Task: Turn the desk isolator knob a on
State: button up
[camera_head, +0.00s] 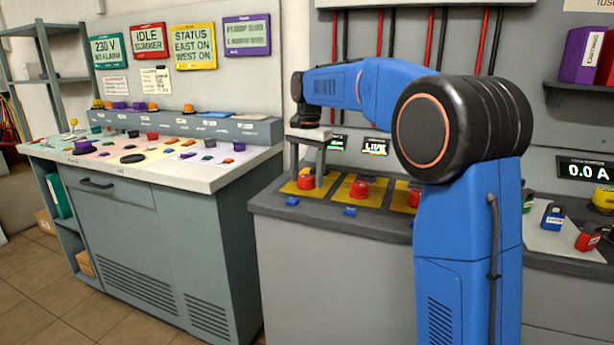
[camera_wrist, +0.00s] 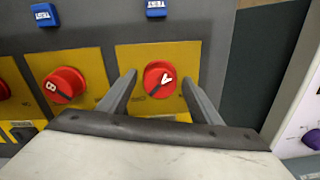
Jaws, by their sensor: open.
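Knob A (camera_wrist: 158,82) is a round red knob on a yellow plate (camera_wrist: 212,62), marked with a white letter. In the wrist view my gripper (camera_wrist: 159,76) is open, with one finger on each side of knob A and a visible gap to each. In the head view my gripper (camera_head: 307,178) points down over the leftmost red knob and partly hides it. Knob B (camera_wrist: 64,86), also red, sits on its own yellow plate beside knob A. Whether my fingertips reach down to the plate is hard to tell.
Blue TEST buttons (camera_wrist: 45,14) sit along the desk's front edge. More red knobs, such as the middle one (camera_head: 358,189), lie to the right. A LIVE display (camera_head: 376,147) stands behind. A control console (camera_head: 160,270) stands left, across a narrow gap.

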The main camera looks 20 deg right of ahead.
jog(key=shift+f, duration=0.1)
jog(key=shift+c, duration=0.2)
jog(key=c, duration=1)
jog(key=shift+n, duration=0.3)
jog(key=n, duration=0.3)
jog(key=shift+n, duration=0.4)
jog(key=n, duration=0.4)
jog(key=shift+n, duration=0.3)
jog(key=n, duration=0.8)
jog(key=shift+n, duration=0.6)
